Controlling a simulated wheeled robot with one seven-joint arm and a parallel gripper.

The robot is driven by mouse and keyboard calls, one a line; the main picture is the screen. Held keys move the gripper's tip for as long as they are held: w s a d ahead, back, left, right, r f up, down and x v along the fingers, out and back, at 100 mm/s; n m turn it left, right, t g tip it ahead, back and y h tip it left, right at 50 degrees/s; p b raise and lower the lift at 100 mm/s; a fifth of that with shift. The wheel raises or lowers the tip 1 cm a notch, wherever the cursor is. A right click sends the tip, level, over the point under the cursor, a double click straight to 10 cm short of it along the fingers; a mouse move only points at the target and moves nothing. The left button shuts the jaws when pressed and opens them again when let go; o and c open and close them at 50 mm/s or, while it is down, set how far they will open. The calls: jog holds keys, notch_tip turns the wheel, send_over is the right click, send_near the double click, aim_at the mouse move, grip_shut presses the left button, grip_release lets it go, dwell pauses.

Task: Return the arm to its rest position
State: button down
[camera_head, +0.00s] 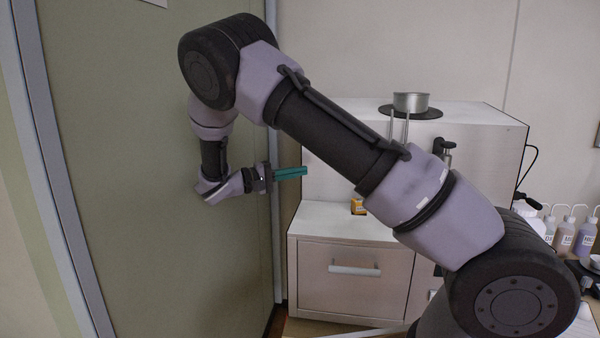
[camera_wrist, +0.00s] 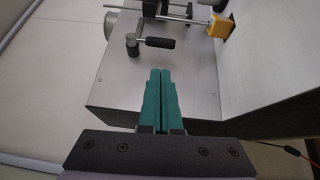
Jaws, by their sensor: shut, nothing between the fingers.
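My gripper (camera_head: 305,171) has teal fingers and is at the left of the head view, beside the green wall panel. It points right, towards the white analyser cabinet (camera_head: 480,150), and looks apart from it. In the wrist view my gripper (camera_wrist: 160,72) has its two teal fingers pressed together with nothing between them. My arm is raised and bent, and it crosses the head view from lower right to upper left. It hides part of the cabinet.
A metal pan (camera_head: 411,102) stands on the cabinet's top. Below is a drawer with a white handle (camera_head: 355,270). A small yellow block (camera_head: 358,207) sits on the ledge. A black-handled lever (camera_wrist: 158,42) shows in the wrist view. Several bottles (camera_head: 566,233) stand at the right.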

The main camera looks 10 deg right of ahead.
jog(key=s+d+r+m+g+y, duration=0.35)
jog(key=s+d+g+y, duration=0.4)
jog(key=d, duration=0.65)
jog(key=s+r+m+t+y, duration=0.2)
jog(key=s+r+t+y, duration=0.3)
jog(key=s, duration=0.4)
jog(key=s+r+m+t+y, duration=0.2)
jog(key=s+r+t+y, duration=0.2)
jog(key=s+r+y, duration=0.3)
jog(key=shift+s+d+r+t, duration=0.2)
jog(key=shift+s+t, duration=0.15)
jog(key=shift+s, duration=0.7)
